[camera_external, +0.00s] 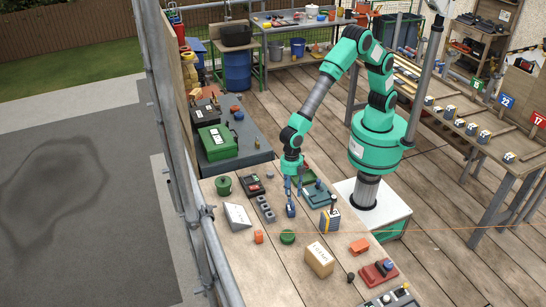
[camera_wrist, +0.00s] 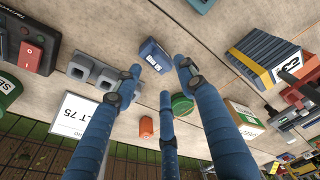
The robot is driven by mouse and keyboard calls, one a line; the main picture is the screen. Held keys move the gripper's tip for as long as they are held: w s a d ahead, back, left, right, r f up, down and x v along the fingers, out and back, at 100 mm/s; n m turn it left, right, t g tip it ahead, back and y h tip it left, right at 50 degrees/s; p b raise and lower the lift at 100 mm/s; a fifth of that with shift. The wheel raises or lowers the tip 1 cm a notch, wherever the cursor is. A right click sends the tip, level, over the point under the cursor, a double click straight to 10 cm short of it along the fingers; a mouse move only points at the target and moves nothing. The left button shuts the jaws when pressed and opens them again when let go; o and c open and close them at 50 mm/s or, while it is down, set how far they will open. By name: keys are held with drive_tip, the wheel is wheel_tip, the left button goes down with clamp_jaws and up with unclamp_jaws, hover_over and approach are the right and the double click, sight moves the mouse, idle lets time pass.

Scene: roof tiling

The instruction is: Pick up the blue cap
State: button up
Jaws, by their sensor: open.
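A small dark blue piece, which looks like the blue cap (camera_external: 291,211), lies on the wooden bench top below my gripper. In the wrist view the blue cap (camera_wrist: 154,55) lies just beyond the fingertips, with a paler label-like patch on it. My gripper (camera_external: 293,194) points down over it. In the wrist view my gripper (camera_wrist: 160,76) has three blue fingers spread apart, with nothing between them. Two fingertips are on either side of the cap's near end in the picture. I cannot tell how high the tips are above the bench.
Grey blocks (camera_external: 266,208) and a white sign (camera_external: 238,216) stand left of the cap. A green round pot (camera_external: 288,237) and an orange cylinder (camera_external: 258,237) are nearer the camera. A yellow-and-grey box (camera_external: 330,220) stands to the right; a carton (camera_external: 319,260) stands further forward.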

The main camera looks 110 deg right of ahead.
sight(292, 203)
drive_tip(key=shift+a+f+b, duration=0.25)
drive_tip(key=shift+f, duration=1)
drive_tip(key=shift+a+f+b, duration=0.2)
drive_tip(key=shift+f+b, duration=0.05)
drive_tip(key=shift+f, duration=1)
clamp_jaws()
